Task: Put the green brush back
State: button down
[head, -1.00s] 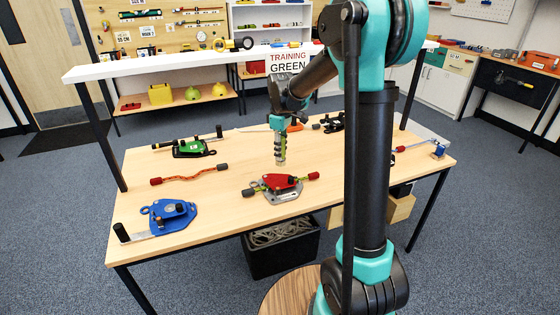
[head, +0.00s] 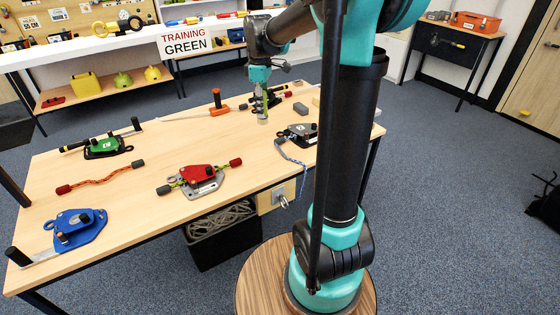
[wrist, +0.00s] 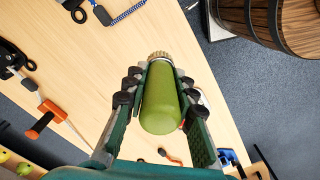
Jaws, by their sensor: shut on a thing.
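My gripper (head: 261,98) is shut on the green brush (wrist: 160,98), a green cylinder with a pale, ridged end. In the wrist view the brush lies between the two fingers. In the head view it hangs about upright below my gripper (wrist: 158,88), above the back right part of the wooden table (head: 130,205). A sign reading "TRAINING GREEN" (head: 187,42) stands at the back. I cannot make out a marked place for the brush.
The table holds a green device (head: 105,147), a red device (head: 198,178), a blue device (head: 78,228), a black device (head: 300,133) with blue cord, and an orange-handled tool (head: 217,103). A bin of rope (head: 222,235) is below. A wooden barrel (wrist: 270,22) shows in the wrist view.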

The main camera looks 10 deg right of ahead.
jog(key=shift+d+f, duration=0.1)
jog(key=shift+d, duration=0.25)
notch_tip(320, 180, down, 20)
jog(key=shift+d+r, duration=0.1)
jog(key=shift+r, duration=0.1)
jog(key=c, duration=1.3)
grip_release()
jog(key=shift+f, duration=0.1)
jog(key=shift+o, duration=0.2)
